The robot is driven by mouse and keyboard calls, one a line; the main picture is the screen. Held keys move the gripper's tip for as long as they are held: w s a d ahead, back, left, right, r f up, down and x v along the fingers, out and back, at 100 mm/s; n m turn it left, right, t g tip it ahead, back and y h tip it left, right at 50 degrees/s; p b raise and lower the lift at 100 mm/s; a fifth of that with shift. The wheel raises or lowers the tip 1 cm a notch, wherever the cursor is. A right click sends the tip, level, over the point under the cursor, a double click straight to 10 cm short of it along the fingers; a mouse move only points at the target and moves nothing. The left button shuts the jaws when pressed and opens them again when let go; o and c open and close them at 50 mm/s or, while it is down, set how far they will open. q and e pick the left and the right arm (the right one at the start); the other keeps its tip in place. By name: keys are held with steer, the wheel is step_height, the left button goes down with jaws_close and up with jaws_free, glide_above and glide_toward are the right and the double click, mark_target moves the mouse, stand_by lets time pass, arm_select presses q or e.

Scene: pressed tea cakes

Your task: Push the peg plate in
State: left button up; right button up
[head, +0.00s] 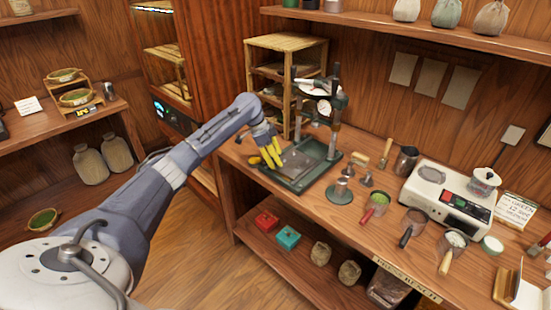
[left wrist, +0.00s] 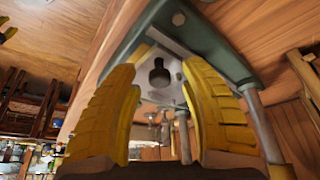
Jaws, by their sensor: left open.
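A press with a dark green base (head: 312,178) and upright posts stands on the wooden bench. A grey plate (head: 298,160) lies within its base. My left gripper (head: 266,154) has yellow fingers and is at the base's left edge, beside the plate. In the left wrist view the gripper (left wrist: 162,85) is open, with nothing held between its fingers. Beyond them, a pale plate (left wrist: 172,62) with a dark rounded peg-like shape shows inside the green frame (left wrist: 215,42). I cannot tell whether the fingers touch it. My right gripper is not in view.
A wooden rack (head: 285,60) stands behind the press. A grey stamp (head: 340,191), a brush (head: 385,154), cups and a white scale (head: 445,200) crowd the bench to the right. Red (head: 266,221) and teal (head: 288,237) boxes sit on the lower shelf.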

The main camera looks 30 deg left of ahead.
arm_select(q)
steer(key=shift+c, duration=0.5)
jaws_close()
